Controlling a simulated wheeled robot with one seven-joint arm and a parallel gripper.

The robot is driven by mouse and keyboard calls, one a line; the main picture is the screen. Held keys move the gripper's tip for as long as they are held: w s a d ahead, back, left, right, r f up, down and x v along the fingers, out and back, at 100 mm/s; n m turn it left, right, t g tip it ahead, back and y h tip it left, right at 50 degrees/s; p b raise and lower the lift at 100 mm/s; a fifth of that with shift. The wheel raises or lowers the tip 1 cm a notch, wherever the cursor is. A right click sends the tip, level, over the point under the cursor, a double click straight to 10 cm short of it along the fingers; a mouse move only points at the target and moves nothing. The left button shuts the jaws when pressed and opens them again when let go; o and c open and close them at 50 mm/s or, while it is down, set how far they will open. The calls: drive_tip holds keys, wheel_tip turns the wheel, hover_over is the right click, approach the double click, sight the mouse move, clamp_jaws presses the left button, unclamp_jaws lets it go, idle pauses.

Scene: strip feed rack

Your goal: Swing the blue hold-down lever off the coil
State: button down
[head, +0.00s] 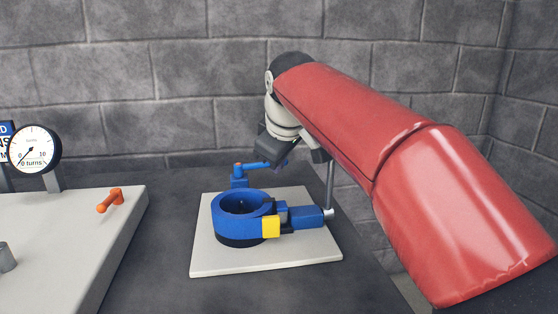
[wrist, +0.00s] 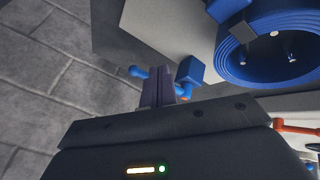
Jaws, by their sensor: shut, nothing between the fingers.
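The blue coil (head: 228,206) sits on a pale square plate (head: 220,262); it also shows in the wrist view (wrist: 232,62). The blue hold-down lever (head: 255,166) has an orange spot at its left end, above a blue post (head: 239,182) behind the coil. The lever runs to the right behind the coil, and no part of it is seen over the coil. In the wrist view its blue tip (wrist: 137,72) shows left of my gripper (wrist: 158,75), whose closed fingers hide the middle of the bar. My gripper is shut and empty beside the lever; contact is unclear.
A yellow block (head: 271,227) and a blue block (head: 308,217) stand at the coil's right, near a thin metal post (head: 329,190). A pale bench with an orange handle (head: 110,200) and a dial (head: 34,149) is at left. A grey block wall stands behind.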

drive_tip(key=s+d+r, duration=0.4)
drive_tip(key=r, duration=0.4)
drive_tip(key=shift+s+r, duration=0.25)
drive_tip(key=shift+r, duration=0.05)
drive_tip(key=shift+d, duration=0.15)
